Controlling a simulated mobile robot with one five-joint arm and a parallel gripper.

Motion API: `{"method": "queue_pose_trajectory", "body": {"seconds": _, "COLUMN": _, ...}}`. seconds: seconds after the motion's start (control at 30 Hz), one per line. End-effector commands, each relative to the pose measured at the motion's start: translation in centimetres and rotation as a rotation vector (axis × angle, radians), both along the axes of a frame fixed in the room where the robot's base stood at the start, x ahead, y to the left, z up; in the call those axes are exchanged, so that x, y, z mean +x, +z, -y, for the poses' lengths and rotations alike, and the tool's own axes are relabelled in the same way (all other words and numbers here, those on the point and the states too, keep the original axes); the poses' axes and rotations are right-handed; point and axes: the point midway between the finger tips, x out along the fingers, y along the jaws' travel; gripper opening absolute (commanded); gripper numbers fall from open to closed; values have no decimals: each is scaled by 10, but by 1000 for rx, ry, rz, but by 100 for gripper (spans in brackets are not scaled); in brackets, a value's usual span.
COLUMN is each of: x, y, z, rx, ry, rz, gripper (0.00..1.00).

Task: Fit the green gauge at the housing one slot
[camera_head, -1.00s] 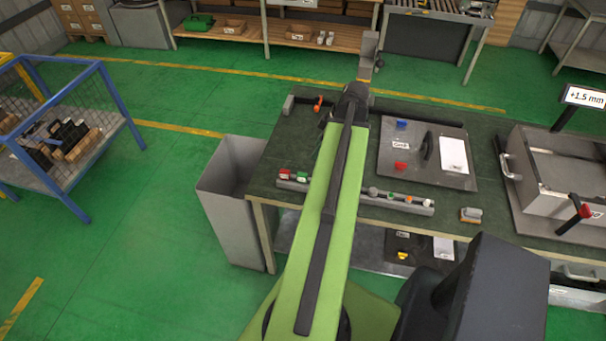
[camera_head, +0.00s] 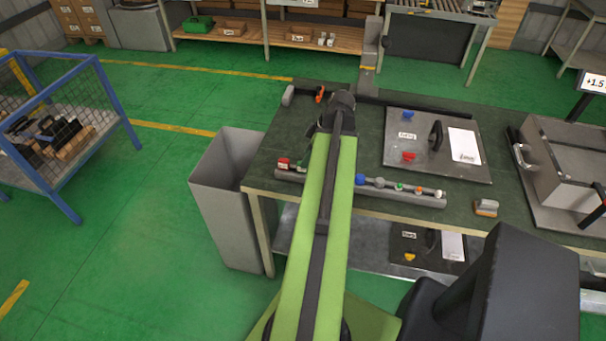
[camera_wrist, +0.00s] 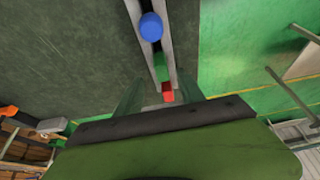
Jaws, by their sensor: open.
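In the wrist view a green gauge (camera_wrist: 161,68) sits in a long grey rack (camera_wrist: 136,8), between a blue round piece (camera_wrist: 150,27) and a red piece (camera_wrist: 168,93). The green gauge also shows in the head view (camera_head: 302,166), partly beside my arm, with the red piece (camera_head: 283,163) to its left. My gripper (camera_wrist: 160,98) is open and empty, its fingers on either side of the rack's line near the red piece. Its height above the rack is unclear. In the head view the fingers are hidden. A grey metal box (camera_head: 566,165), possibly the housing, stands at the right; no slot is readable.
The dark bench (camera_head: 345,115) also carries a plate (camera_head: 460,120) with a black handle and a small grey-orange block (camera_head: 486,208). Smaller coloured knobs (camera_head: 399,187) line the rack's right part. A grey bin (camera_head: 228,200) stands at the bench's left end.

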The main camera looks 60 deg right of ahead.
Motion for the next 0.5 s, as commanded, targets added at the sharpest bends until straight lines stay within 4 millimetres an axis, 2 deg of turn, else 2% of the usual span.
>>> {"method": "queue_pose_trajectory", "body": {"seconds": 0.13, "x": 2, "y": -10, "z": -2, "rx": 0, "ry": 0, "rz": 0, "gripper": 45}}
{"method": "queue_pose_trajectory", "body": {"seconds": 0.37, "x": 14, "y": -48, "z": -8, "rx": 0, "ry": 1, "rz": 0, "gripper": 45}}
{"method": "queue_pose_trajectory", "body": {"seconds": 0.5, "x": 16, "y": -48, "z": -9, "rx": -1, "ry": -1, "rz": 0, "gripper": 45}}
